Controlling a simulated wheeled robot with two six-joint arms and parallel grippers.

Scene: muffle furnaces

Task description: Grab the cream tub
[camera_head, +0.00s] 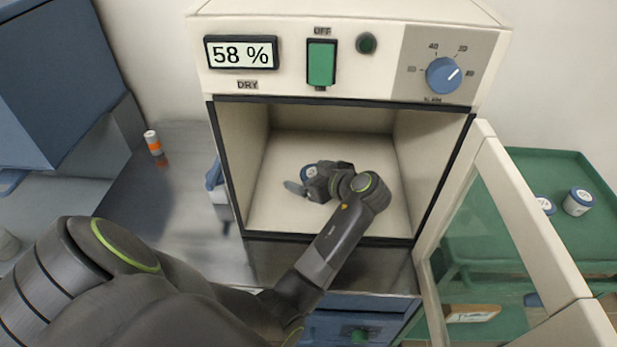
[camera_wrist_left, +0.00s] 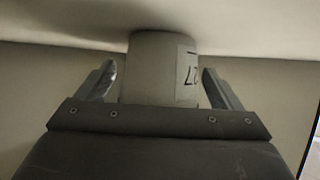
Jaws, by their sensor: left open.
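A tub with a blue-rimmed lid (camera_head: 308,172) stands inside the open chamber, partly hidden by my left gripper. In the left wrist view, the cream tub (camera_wrist_left: 155,68) is upright between the fingers, with dark lettering on its label. My left gripper (camera_head: 316,178) reaches into the chamber. In its wrist view the left gripper (camera_wrist_left: 158,75) is open, with one finger on each side of the tub. A gap shows at the left finger; the right finger is closer, and I cannot tell if it touches. My right gripper is not in view.
The chamber walls (camera_head: 418,150) surround my left arm closely. The glass door (camera_head: 490,230) stands open at the right. An orange-and-white bottle (camera_head: 153,143) stands on the metal counter (camera_head: 165,215) at left.

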